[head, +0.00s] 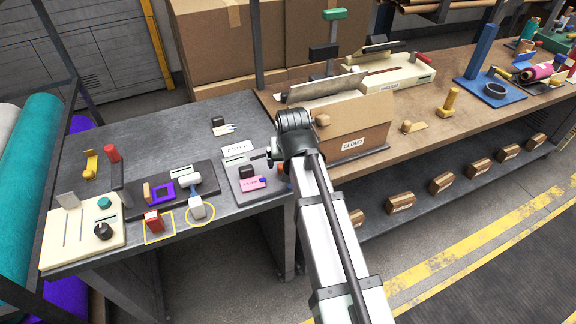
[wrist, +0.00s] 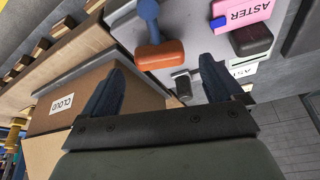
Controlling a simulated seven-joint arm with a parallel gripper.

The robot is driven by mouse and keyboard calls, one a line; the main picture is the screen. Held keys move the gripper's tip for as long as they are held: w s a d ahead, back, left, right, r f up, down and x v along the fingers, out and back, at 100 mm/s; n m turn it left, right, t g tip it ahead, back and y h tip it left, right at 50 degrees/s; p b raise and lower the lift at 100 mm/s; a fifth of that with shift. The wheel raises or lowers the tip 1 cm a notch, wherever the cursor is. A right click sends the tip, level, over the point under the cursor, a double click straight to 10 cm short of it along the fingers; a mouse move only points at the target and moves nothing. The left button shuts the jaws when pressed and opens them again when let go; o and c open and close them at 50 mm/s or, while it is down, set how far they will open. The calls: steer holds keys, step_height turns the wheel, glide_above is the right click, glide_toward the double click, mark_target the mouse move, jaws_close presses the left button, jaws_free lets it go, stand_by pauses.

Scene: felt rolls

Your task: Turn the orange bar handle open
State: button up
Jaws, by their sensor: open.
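The orange bar handle (wrist: 160,54) shows in the wrist view, just past my fingertips and left of the middle of the gap. It lies slightly tilted across the picture, with a blue rounded stem (wrist: 149,14) meeting it. My gripper (wrist: 165,75) is open and empty, one dark finger at each side. I cannot tell the exact height between the fingers and the bar. In the head view my gripper (head: 271,156) is over the right end of the grey table, and my arm hides most of the handle there.
A small dark block (wrist: 181,83) sits between the fingers in the wrist view. The cardboard CLOUD box (head: 357,131) stands close on the right.

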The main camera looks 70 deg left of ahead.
steer(key=shift+x, duration=2.25)
steer(key=shift+c, duration=0.4)
steer(key=c, duration=1.3)
steer(key=shift+n+g, duration=0.6)
steer(key=shift+n, duration=0.9)
steer(key=shift+c, duration=0.2)
steer(key=o, duration=1.4)
